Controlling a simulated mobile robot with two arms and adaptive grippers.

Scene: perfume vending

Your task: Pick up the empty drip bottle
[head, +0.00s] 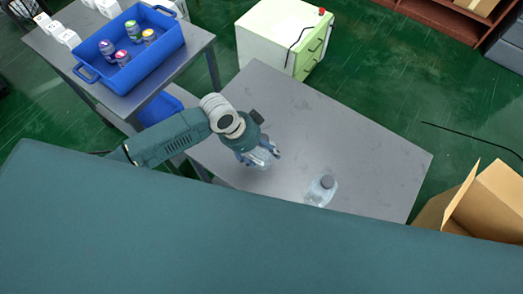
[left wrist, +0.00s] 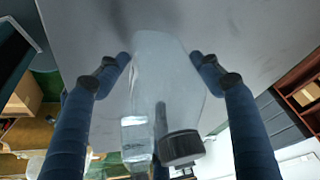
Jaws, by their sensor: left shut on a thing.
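My left gripper (head: 262,153) is at the middle of the grey table, with its fingers around a clear drip bottle (head: 261,161). In the left wrist view this bottle (left wrist: 166,75) looks large, see-through and empty, between the two blue fingers (left wrist: 163,60), with a dark cap (left wrist: 182,147) low in the picture. The gripper is shut on it; the fingers hide part of it in the head view. A second clear bottle (head: 318,195) with a grey cap stands apart to the right on the table. My right gripper is not in view.
The grey table (head: 370,150) is bare to the right and behind. A blue bin (head: 136,78) with several small bottles stands on another table at the upper left. A white-green cabinet (head: 281,38) is behind, and an open cardboard box (head: 490,205) at the right.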

